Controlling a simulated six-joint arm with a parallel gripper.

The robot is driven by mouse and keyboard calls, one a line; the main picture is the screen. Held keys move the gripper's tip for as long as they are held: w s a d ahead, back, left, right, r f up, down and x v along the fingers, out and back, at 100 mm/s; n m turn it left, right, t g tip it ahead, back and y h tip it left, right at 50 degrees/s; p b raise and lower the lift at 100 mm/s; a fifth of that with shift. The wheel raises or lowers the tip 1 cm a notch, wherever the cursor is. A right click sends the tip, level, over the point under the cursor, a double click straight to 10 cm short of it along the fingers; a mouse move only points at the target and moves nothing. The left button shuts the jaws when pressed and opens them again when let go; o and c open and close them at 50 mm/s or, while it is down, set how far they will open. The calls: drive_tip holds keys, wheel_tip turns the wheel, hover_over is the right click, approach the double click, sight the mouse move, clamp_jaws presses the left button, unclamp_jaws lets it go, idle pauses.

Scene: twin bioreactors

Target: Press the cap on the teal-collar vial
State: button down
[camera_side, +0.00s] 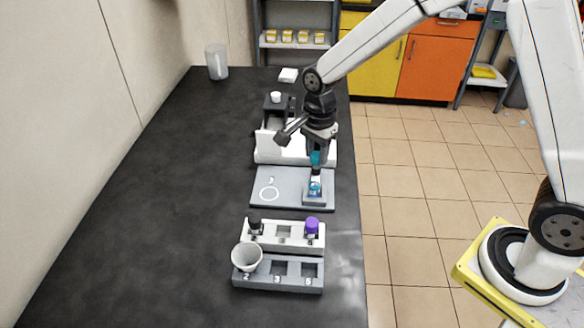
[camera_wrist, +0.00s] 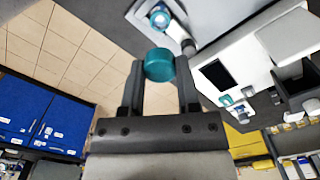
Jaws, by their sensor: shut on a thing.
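My gripper (camera_side: 316,168) is shut on a teal cap (camera_wrist: 160,66), which sits between the two fingertips in the wrist view. The teal cap also shows in the side view (camera_side: 316,158). Below it, the teal-collar vial (camera_side: 315,189) stands in a raised holder on the grey plate (camera_side: 291,201). In the wrist view the vial (camera_wrist: 160,17) shows ahead of the cap, with a visible gap between them. In the side view my gripper is above the vial, and the fingers partly hide the cap.
A white rack (camera_side: 268,242) holds a black-capped vial (camera_side: 255,225) and a purple-capped vial (camera_side: 312,226). A grey rack (camera_side: 295,288) in front holds a white cup (camera_side: 247,257). A white device (camera_side: 267,150) stands behind the plate. The table's left side is clear.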

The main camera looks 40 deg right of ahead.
sight(315, 182)
drive_tip(key=shift+f, duration=0.15)
drive_tip(key=shift+f, duration=3)
drive_tip(key=shift+f, duration=0.2)
idle(0.3)
unclamp_jaws()
drive_tip(key=shift+r, duration=0.15)
drive_tip(key=shift+r, duration=3.4)
clamp_jaws()
